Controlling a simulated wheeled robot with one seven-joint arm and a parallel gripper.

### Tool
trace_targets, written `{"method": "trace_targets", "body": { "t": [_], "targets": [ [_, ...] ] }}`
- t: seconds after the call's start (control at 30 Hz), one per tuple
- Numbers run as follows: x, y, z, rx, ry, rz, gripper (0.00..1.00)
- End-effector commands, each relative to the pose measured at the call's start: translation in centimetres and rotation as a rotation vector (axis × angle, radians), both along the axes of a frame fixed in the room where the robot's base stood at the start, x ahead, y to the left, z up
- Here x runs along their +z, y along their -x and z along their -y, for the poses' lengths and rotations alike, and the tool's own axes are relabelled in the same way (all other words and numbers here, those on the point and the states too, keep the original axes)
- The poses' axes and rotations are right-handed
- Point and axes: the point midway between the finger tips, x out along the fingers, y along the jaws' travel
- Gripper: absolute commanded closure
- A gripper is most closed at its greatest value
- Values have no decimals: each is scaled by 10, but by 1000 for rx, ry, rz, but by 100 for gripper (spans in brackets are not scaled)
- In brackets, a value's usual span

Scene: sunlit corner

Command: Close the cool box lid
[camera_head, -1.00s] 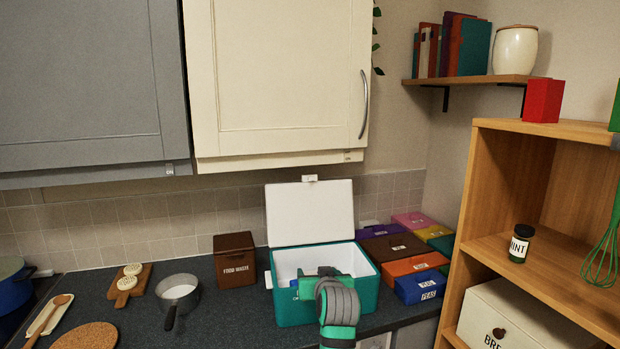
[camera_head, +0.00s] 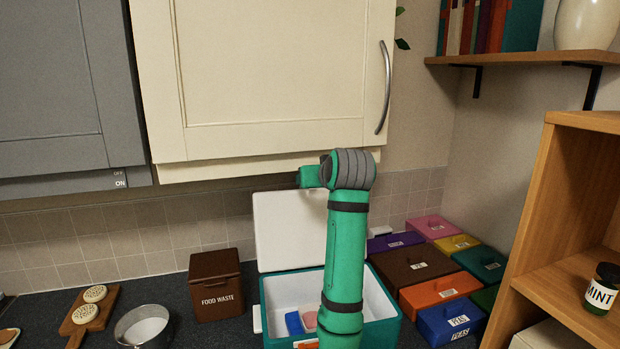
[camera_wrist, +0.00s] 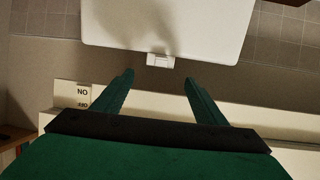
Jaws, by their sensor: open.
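The cool box (camera_head: 388,333) is a teal box with a white inside, standing on the counter. Its white lid (camera_head: 284,235) stands raised at the back, near the tiled wall. A blue item (camera_head: 294,323) and a pink item (camera_head: 310,320) lie inside. My green arm crosses in front of the box and hides part of the lid and the inside. In the wrist view my gripper (camera_wrist: 159,82) is open and empty. The lid (camera_wrist: 165,22) with its small white latch (camera_wrist: 160,60) lies just beyond the fingertips, apart from them.
A cream wall cupboard (camera_head: 265,70) hangs low over the box, close to my arm. A brown food waste box (camera_head: 216,286) stands left of the cool box. Several coloured boxes (camera_head: 418,262) crowd its right side. A wooden shelf unit (camera_head: 565,190) stands at the right.

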Motion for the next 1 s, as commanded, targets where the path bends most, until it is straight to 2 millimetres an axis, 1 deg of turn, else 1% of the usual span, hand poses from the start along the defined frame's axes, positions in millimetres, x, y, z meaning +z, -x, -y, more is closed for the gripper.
{"method": "trace_targets", "body": {
  "t": [0.17,0.4,0.6,0.8,1.0],
  "targets": [
    [-10,-20,-4,1,0,-4,34],
    [-26,-60,-12,-1,0,-3,34],
    [-36,-83,-19,1,0,-3,34],
    [-40,-93,-21,0,1,0,34],
    [-40,-94,-21,0,1,0,34]
  ]
}}
